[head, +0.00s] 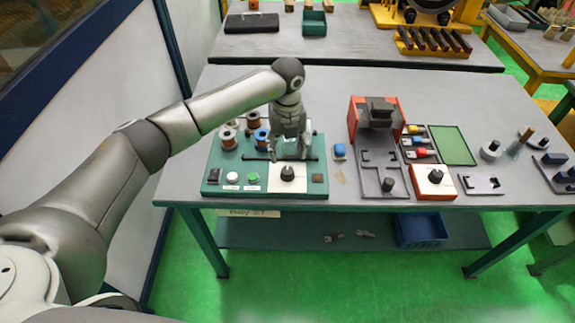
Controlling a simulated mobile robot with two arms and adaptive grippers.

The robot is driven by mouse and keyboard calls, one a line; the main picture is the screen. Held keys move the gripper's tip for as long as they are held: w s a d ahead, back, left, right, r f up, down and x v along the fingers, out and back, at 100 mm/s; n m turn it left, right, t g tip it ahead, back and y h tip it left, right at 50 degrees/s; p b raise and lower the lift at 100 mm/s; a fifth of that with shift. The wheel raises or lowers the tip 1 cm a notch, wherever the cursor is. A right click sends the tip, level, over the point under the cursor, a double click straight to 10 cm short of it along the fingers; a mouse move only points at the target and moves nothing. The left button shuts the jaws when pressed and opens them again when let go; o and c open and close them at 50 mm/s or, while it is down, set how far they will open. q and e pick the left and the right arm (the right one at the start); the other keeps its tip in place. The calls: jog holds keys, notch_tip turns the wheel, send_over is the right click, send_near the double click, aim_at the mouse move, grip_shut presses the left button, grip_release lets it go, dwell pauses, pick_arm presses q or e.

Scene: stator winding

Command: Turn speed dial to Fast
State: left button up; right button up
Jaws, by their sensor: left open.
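A green control board (228,177) lies at the left front of the table. On it a white plate carries a black knob (288,173). A second black dial (435,177) sits on a white-topped red box (433,191) further right. The frame does not show which one is the speed dial, and any markings and pointer settings are too small to read. My left gripper (288,156) points down over the board, just behind the knob on the white plate. It is open with nothing between its fingers. It appears apart from the knob, though the exact gap is unclear. My right gripper is out of view.
Copper and blue wire spools (254,120) stand at the board's back left, close to my left gripper. A green button (253,177) and a blue-topped piece (339,151) are nearby. A red machine (376,120) stands to the right. The table's front edge runs just before the board.

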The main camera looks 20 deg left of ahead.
aim_at(287, 171)
pick_arm(q)
notch_tip(287, 171, down, 8)
jog(key=shift+d+p, duration=0.1)
jog(key=shift+p, duration=0.85)
jog(key=c, duration=1)
jog(key=shift+c, duration=0.2)
